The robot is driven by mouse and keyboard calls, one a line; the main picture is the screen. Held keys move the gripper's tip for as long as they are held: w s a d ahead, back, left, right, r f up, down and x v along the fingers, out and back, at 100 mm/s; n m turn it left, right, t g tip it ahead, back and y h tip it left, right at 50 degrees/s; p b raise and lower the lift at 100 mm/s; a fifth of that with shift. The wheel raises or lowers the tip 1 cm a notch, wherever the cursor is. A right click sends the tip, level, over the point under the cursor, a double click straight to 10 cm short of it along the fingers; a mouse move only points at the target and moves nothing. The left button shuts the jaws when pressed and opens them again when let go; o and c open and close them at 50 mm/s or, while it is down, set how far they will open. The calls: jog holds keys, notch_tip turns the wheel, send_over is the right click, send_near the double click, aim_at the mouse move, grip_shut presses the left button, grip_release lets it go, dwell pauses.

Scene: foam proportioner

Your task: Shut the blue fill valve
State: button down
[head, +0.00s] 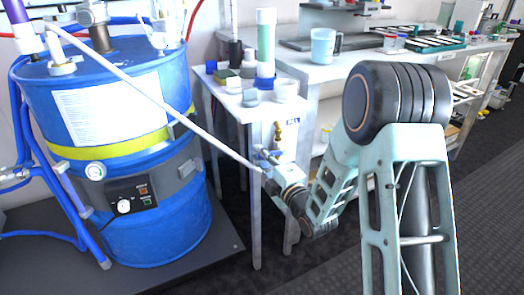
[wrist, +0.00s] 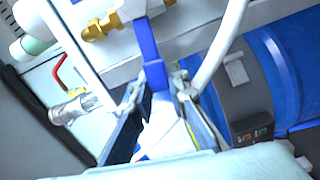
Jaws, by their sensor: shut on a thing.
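The blue fill valve shows in the wrist view as a blue lever (wrist: 148,45) beside a brass fitting (wrist: 102,26). The lever runs down between the fingers of my gripper (wrist: 157,88), which is shut on it. The lever's lower end is partly hidden by the fingers. In the head view my gripper (head: 266,162) is at the front of the small white table, just below a brass fitting (head: 279,132) and a label. The blue lever cannot be made out clearly there.
A red-handled valve (wrist: 66,74) with a steel body is left of my fingers in the wrist view. A white hose (wrist: 226,45) passes close on the right. A blue drum (head: 160,215) stands left. Cups and bottles (head: 266,45) stand on the small table.

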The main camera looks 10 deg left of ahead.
jog(key=shift+a+f+n, duration=0.1)
jog(key=shift+f+n, duration=0.55)
jog(key=shift+n, duration=0.25)
jog(key=c, duration=1.8)
grip_release()
jog(key=shift+f, duration=0.1)
jog(key=shift+c, duration=0.2)
jog(key=v, duration=1.2)
